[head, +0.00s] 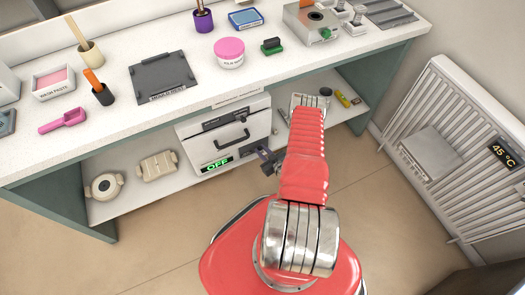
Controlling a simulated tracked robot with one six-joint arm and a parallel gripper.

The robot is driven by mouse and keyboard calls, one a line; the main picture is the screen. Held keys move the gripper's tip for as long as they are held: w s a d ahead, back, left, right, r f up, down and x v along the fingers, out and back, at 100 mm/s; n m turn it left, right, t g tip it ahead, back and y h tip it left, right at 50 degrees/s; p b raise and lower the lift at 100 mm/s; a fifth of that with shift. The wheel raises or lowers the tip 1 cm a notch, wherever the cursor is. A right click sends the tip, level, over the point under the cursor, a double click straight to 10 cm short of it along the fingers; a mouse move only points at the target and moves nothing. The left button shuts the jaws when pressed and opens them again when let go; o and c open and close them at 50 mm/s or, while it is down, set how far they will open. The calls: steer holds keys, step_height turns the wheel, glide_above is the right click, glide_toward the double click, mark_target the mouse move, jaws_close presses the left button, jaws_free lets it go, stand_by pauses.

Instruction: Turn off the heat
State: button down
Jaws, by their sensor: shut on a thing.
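The kiln (205,143) is a white box with a dark handle on its front, standing on the lower shelf under the bench. Its display (217,165) reads OFF in green. My gripper (264,154) is at the kiln's right front edge, small and dark in the head view. It is shut on a small part there, which the jaws mostly hide, so I cannot tell its shape. My red arm covers the area just right of the kiln.
The radiator (440,150) on the right wall has a display (506,151) reading 45 °C. Two pale moulds (158,166) lie on the shelf left of the kiln. Jars, tools and a dark plate (165,75) stand on the bench top (120,125). The floor in front is clear.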

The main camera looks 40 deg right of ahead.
steer(key=shift+a, duration=0.15)
steer(key=shift+w+a+f+n+g+h, duration=0.1)
steer(key=shift+a+f+n+g+h, duration=0.15)
steer(key=shift+n+h, duration=0.3)
steer(key=shift+w+a+f+n+g+h, duration=0.1)
steer(key=shift+a+n+h, duration=0.3)
steer(key=shift+n, duration=0.3)
steer(key=shift+w+a+f+n+g+h, duration=0.15)
steer(key=shift+a+f+n+h, duration=0.1)
steer(key=shift+n+h, duration=0.3)
steer(key=shift+s, duration=0.1)
steer(key=c, duration=1.6)
jaws_free()
steer(key=shift+r, duration=0.1)
steer(key=v, duration=1.3)
steer(key=shift+s+r, duration=0.1)
steer(key=shift+s, duration=0.25)
